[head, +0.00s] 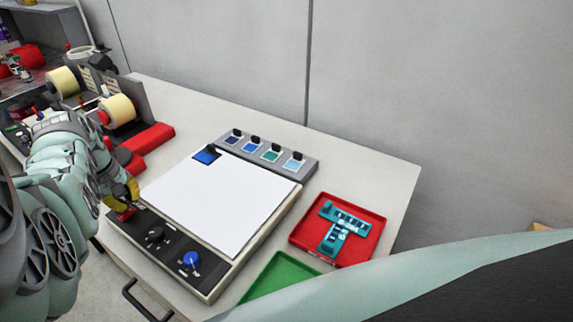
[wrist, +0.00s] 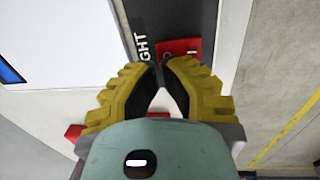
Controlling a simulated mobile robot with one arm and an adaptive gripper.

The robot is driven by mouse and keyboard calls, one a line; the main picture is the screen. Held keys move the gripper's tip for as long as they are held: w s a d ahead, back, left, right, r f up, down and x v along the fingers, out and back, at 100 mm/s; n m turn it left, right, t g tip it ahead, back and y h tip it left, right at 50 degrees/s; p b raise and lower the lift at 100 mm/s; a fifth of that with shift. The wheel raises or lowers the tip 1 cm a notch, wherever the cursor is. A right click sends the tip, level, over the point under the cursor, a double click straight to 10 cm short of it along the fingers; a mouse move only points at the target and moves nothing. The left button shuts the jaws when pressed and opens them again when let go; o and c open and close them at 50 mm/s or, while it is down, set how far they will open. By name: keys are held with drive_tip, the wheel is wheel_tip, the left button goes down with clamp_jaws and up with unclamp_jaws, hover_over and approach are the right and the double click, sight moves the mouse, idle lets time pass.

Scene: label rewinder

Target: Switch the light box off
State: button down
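The light box (head: 222,200) lies on the table with a flat white top and a dark control strip along its front. At the strip's left end is a red switch (head: 126,214). In the wrist view the red switch (wrist: 185,47) shows just beyond the fingertips, beside white lettering reading "GHT"; its rocker position is partly hidden. My gripper (head: 131,190) has yellow fingers and is over the switch end of the strip. In the wrist view the gripper (wrist: 160,68) has its fingertips drawn together with nothing seen between them. Contact with the switch cannot be told.
A grey rack with colour swatches (head: 262,151) stands behind. A red tray (head: 367,250) with teal parts and a green tray (head: 277,277) lie right. The rewinder (head: 124,115) stands at the back left.

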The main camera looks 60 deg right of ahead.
drive_tip(key=shift+s+d+f, duration=0.1)
drive_tip(key=shift+f, duration=0.2)
drive_tip(key=shift+d+f+b, duration=0.1)
drive_tip(key=shift+f+b, duration=0.7)
drive_tip(key=shift+b, duration=0.25)
drive_tip(key=shift+r+p, duration=0.25)
drive_tip(key=shift+p, duration=0.05)
drive_tip(key=shift+a+r+p, duration=0.2)
drive_tip(key=shift+r+p, duration=0.35)
drive_tip(key=shift+r, duration=0.2)
drive_tip(key=shift+d+r, duration=0.1)
